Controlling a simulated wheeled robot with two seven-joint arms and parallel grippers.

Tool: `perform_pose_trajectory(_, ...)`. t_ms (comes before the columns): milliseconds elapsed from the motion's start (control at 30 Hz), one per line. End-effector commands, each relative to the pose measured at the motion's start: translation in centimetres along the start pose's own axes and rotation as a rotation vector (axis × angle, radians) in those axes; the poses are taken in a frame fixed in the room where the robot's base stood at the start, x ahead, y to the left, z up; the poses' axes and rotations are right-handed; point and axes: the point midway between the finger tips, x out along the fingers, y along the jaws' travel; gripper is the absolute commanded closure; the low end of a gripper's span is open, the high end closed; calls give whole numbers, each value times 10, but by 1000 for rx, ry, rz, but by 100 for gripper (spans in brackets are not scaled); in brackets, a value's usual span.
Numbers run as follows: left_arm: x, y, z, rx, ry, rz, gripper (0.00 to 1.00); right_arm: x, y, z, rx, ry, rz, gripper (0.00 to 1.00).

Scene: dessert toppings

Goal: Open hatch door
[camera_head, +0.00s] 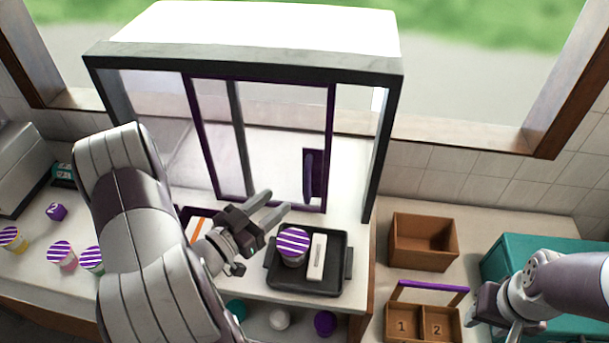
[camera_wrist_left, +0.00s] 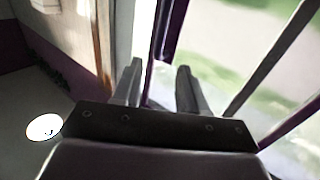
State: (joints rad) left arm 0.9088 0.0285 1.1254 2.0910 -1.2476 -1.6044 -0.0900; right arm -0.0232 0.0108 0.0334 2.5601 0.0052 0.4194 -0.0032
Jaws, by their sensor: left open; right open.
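The hatch door is a glass panel in a thin purple frame (camera_head: 329,125), standing upright inside the dark-framed hatch (camera_head: 390,120). Its purple handle (camera_head: 313,172) is on the right side of the panel. My left gripper (camera_head: 277,201) is open and empty, in front of the door, below and left of the handle and apart from it. In the left wrist view its two fingers (camera_wrist_left: 158,82) are spread, with a purple upright (camera_wrist_left: 172,30) showing beyond them. My right gripper (camera_head: 497,312) is open at the lower right, far from the door; its fingertips are hard to make out.
Below my left gripper, a black tray (camera_head: 335,277) holds a striped-lid cup (camera_head: 293,243) and a white block (camera_head: 317,257). A brown box (camera_head: 423,241), a numbered wooden caddy (camera_head: 421,318) and a teal box (camera_head: 520,245) stand right. More striped-lid cups (camera_head: 61,252) stand left.

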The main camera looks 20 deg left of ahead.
Motion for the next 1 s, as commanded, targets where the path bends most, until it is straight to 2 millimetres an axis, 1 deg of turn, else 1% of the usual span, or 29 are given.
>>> perform_pose_trajectory(33,13,3,-5,-1,-1,11,58,-10,0,-1,0,0,0,57)
perform_pose_trajectory(200,56,2,-6,1,-2,8,58,-27,0,-3,0,0,0,57)
perform_pose_trajectory(333,78,1,-4,1,-1,3,58,-34,0,-4,0,0,0,57)
perform_pose_trajectory(400,86,0,-3,2,-1,1,58,-36,0,-4,0,0,0,57)
perform_pose_trajectory(500,91,0,-1,1,-1,0,58,-36,0,-4,0,0,0,57)
perform_pose_trajectory(767,93,0,0,1,-1,-2,58,-36,0,-4,0,0,0,57)
perform_pose_trajectory(867,92,0,0,2,-1,-2,87,-36,0,-4,0,0,0,57)
perform_pose_trajectory(900,92,0,0,2,-1,-2,100,-36,0,-4,0,0,0,57)
perform_pose_trajectory(1000,92,0,0,2,-1,-2,100,-36,0,-4,0,0,0,57)
